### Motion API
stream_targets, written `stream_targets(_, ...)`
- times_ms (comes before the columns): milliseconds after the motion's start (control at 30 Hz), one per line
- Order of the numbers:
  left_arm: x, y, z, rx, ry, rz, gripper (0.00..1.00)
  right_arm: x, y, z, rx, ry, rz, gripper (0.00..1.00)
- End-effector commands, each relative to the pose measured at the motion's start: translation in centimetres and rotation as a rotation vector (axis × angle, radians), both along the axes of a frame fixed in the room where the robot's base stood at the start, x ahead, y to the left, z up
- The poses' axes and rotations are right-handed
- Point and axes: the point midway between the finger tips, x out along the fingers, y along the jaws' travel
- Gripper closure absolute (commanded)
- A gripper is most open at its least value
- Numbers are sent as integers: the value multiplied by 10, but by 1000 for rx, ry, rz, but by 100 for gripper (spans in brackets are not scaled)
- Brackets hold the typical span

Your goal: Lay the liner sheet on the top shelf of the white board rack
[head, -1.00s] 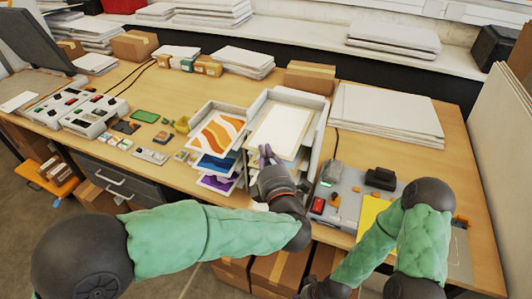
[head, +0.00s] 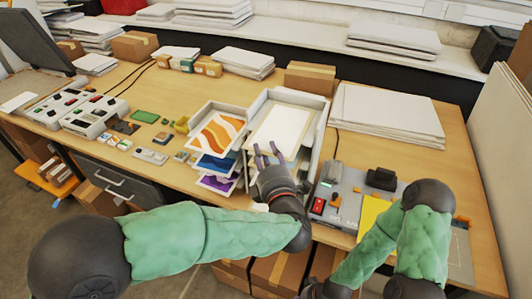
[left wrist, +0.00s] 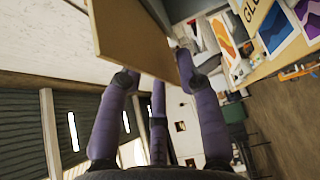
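The white board rack (head: 316,135) stands mid-table. A pale sheet with a tan edge, which looks like the liner sheet (head: 282,125), lies over its top shelf. My left gripper (head: 268,152) is at the near edge of the sheet, its purple fingers spread open. In the left wrist view the fingers (left wrist: 152,85) are apart, and a tan panel (left wrist: 135,35) reaches between them; contact is hard to tell. My right gripper (head: 325,290) is low at the bottom edge, mostly cut off, so its fingers are hidden.
Colourful prints (head: 216,132) sit in trays left of the rack. A grey machine (head: 345,190) with a red switch stands to its right. A pile of white boards (head: 385,115) lies at the back right, and a cardboard box (head: 309,77) stands behind the rack.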

Motion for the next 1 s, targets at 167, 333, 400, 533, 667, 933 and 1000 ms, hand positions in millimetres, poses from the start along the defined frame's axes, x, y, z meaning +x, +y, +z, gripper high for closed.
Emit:
stream_targets(167,-10,-4,0,0,-1,-2,66,0,0,0,0,0,0,60)
stream_targets(333,-37,-13,1,1,-2,-5,66,0,0,0,0,0,0,60)
stream_targets(400,-51,-18,1,0,-2,-6,66,0,0,0,0,0,0,60)
stream_targets(533,-75,-25,1,-1,-3,-6,66,0,0,0,0,0,0,60)
stream_targets(667,-94,-30,1,0,-2,-5,66,0,0,0,0,0,0,60)
stream_targets(933,-113,-35,0,0,-1,-1,66,0,0,0,0,0,0,60)
stream_targets(1000,-114,-35,0,0,-1,-1,66,0,0,0,0,0,0,60)
